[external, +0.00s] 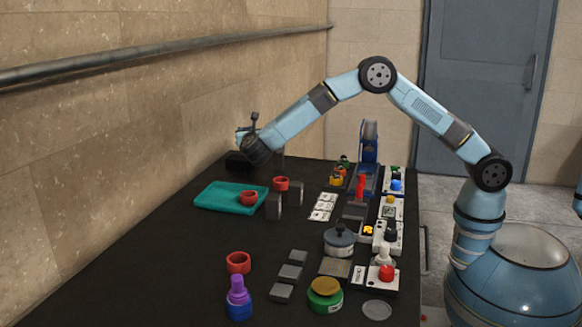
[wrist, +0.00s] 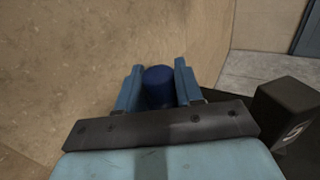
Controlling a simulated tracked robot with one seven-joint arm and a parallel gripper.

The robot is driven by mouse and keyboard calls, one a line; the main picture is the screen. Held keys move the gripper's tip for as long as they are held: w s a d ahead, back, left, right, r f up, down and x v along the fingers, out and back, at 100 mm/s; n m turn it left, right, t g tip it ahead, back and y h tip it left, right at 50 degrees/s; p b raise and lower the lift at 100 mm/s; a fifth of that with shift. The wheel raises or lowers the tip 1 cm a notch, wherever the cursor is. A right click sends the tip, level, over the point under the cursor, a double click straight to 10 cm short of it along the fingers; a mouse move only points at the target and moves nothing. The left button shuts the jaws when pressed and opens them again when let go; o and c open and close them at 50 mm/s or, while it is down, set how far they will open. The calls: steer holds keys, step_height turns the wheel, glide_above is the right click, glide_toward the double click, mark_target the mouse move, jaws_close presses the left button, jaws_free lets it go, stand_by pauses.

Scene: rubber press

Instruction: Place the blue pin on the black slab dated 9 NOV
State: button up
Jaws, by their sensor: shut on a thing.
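My gripper (wrist: 160,88) is shut on the blue pin (wrist: 160,75), whose dark blue rounded top shows between the two blue fingers in the wrist view. In the external view my gripper (external: 243,135) is over the far left end of the table, and the pin cannot be made out there. A black block (wrist: 287,108) with a small pale label stands right of the gripper in the wrist view. Several dark slabs (external: 290,272) lie on the table, and two dark slabs (external: 273,207) stand upright. No 9 NOV date is readable.
A teal mat (external: 215,197) with a red ring lies near the wall. A black block (external: 238,161) is below my gripper. A purple-and-blue stacked piece (external: 238,298) stands at the front. Buttons, jars and a blue press (external: 370,145) crowd the right side. A wall pipe runs left.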

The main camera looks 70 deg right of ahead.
steer(key=shift+f, duration=0.35)
steer(key=o, duration=1.1)
steer(key=shift+o, duration=0.2)
